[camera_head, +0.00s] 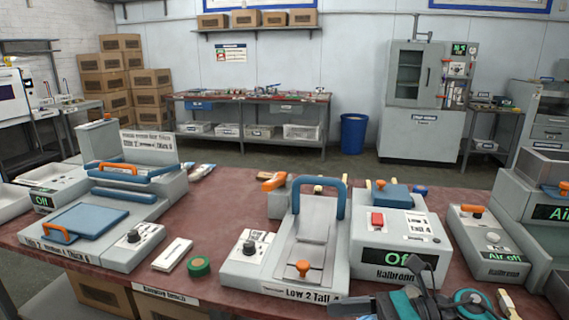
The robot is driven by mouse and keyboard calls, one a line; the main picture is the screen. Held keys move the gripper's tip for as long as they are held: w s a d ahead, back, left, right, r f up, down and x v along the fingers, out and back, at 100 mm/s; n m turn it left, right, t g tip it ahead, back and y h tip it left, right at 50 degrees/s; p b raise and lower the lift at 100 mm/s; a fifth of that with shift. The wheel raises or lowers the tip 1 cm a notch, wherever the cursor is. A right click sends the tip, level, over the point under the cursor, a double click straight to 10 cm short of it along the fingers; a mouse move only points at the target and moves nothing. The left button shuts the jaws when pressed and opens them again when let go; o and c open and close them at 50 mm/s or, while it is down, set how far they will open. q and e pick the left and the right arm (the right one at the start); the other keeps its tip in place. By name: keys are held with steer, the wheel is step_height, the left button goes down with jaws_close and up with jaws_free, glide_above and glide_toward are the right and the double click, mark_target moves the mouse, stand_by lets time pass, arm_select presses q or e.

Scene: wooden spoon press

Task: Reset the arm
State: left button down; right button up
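One of my arms shows at the bottom edge, right of centre, as dark and teal parts; I take it for my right arm and gripper (425,298). It is in front of the press units and cut off by the frame. Its fingers are not clear enough to tell open from shut, and I see nothing held in it. My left gripper is not in view. The middle press (255,268) has a blue U-shaped handle, an orange knob and a label reading "Low 2 Tall 4". No wooden spoon can be made out with certainty.
On the red-brown bench (225,215) stand a left press (130,258) reading "Off", a control box (395,240) reading "Off" and an "Air off" box (488,250). A green tape roll (199,266) and a white block (172,254) lie between presses. A blue bin (353,134) stands behind.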

steer(key=s+d+f+n+t+h, duration=0.2)
steer(key=f+n+t+h, duration=0.4)
steer(key=n, duration=0.8)
steer(key=s+d+f+n+t+h, duration=0.3)
steer(key=d+f+n+t+h, duration=0.2)
steer(key=f+n, duration=0.5)
steer(key=n+t+h, duration=0.1)
steer(key=n+h, duration=0.1)
steer(key=n, duration=0.3)
steer(key=shift+n+t, duration=0.3)
steer(key=shift+t, duration=0.1)
steer(key=s+f+m+g, duration=0.1)
steer(key=s, duration=0.1)
steer(key=s+f+m+g+h, duration=0.1)
steer(key=s+f+m, duration=0.1)
steer(key=s+f+m+g, duration=0.1)
steer(key=s+f+m, duration=0.1)
steer(key=shift+s+d+f, duration=0.2)
steer(key=shift+d, duration=0.15)
steer(key=shift+c, duration=0.2)
